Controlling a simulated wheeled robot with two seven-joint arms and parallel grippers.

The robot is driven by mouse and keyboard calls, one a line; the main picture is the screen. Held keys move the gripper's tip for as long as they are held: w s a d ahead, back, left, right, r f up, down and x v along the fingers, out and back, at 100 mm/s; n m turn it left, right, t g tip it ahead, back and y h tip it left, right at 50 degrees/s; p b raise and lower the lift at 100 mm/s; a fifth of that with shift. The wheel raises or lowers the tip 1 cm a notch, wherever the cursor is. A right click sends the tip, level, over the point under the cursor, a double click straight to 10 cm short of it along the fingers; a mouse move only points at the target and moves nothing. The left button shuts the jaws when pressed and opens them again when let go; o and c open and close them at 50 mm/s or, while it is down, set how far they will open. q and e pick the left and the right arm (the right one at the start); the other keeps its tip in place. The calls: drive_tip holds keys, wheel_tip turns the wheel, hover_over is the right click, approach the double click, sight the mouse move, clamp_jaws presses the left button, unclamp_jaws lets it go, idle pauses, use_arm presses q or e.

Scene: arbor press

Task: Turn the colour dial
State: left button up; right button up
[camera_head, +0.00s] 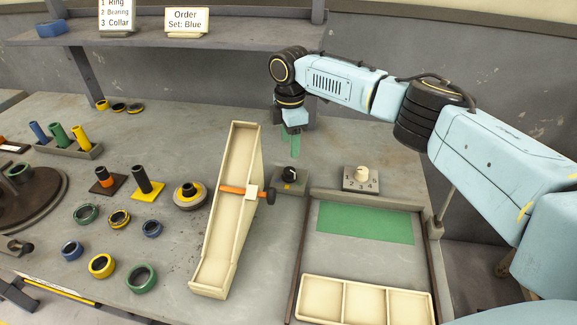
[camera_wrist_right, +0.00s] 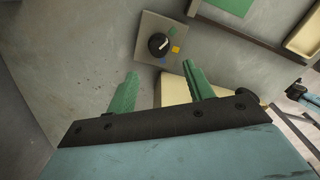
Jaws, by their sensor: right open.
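The colour dial is a black knob (camera_head: 290,174) on a small grey plate, right of the cream sloped chute. In the right wrist view the knob (camera_wrist_right: 158,44) has a white pointer line, with green, yellow and blue squares along one side of it. I cannot tell for sure which square the line points at. My right gripper (camera_head: 291,145) has green fingers and hangs above and just behind the dial, apart from it. In the right wrist view its fingers (camera_wrist_right: 161,72) are open and empty, with the dial beyond the tips. My left gripper is not in view.
A white number dial (camera_head: 360,178) stands right of the colour dial. The cream chute (camera_head: 228,215) with an orange-handled lever is close on the left. A green mat (camera_head: 365,223) and a cream divided tray (camera_head: 367,297) lie in front. A card (camera_head: 186,21) reads "Order Set: Blue".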

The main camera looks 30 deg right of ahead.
hover_over(290, 169)
wheel_tip(290, 169, down, 4)
drive_tip(key=shift+s+a+f, duration=0.1)
drive_tip(key=shift+s+f, duration=0.05)
wheel_tip(290, 169, down, 4)
drive_tip(key=shift+r+b, duration=0.1)
drive_tip(key=shift+b, duration=0.2)
drive_tip(key=shift+f, duration=0.65)
drive_tip(key=shift+c, duration=0.5)
drive_tip(key=c, duration=0.9)
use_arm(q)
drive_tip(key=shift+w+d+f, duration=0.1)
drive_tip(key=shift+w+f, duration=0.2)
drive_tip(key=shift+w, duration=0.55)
use_arm(e)
drive_tip(key=shift+o, duration=0.2)
